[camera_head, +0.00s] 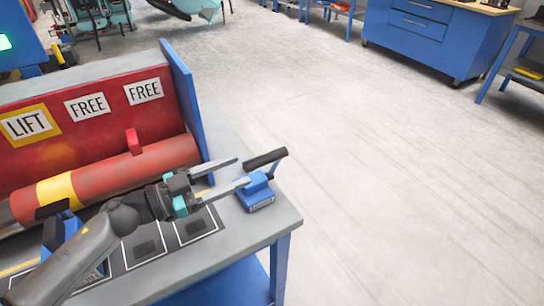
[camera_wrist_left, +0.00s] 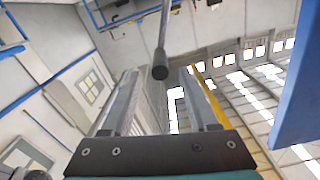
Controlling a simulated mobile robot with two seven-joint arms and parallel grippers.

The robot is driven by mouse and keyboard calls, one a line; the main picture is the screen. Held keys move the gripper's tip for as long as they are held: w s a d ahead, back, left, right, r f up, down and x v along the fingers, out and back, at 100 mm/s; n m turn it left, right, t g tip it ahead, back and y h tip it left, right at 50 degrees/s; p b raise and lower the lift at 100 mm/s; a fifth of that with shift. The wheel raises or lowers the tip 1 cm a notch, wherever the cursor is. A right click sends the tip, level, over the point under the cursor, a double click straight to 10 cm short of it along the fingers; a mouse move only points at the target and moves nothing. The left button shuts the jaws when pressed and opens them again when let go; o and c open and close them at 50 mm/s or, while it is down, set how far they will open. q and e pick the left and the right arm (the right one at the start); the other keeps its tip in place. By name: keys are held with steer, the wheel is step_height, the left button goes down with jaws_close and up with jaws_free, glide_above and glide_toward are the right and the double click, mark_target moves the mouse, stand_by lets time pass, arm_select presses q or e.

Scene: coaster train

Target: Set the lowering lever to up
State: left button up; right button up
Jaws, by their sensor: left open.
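The lowering lever has a blue base (camera_head: 255,196) near the right end of the grey bench top. In the left wrist view the rounded end of a dark bar, likely the handle (camera_wrist_left: 161,58), shows in line with the gap between the gripper's fingers (camera_wrist_left: 158,76). I cannot tell whether they touch. My right gripper is out of view.
A red cylinder (camera_head: 130,168) with a yellow band lies behind my left arm. A red panel with LIFT and FREE signs (camera_head: 88,106) and a blue end plate (camera_head: 184,105) stand behind it. Open floor (camera_head: 400,200) lies right of the bench.

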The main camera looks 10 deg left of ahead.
mark_target(279, 154)
arm_select(q)
steer(key=x, duration=0.9)
steer(key=shift+w+d+b, duration=0.2)
steer(key=shift+d+b, duration=0.1)
steer(key=shift+b, duration=0.05)
jaws_close()
stand_by(0.9)
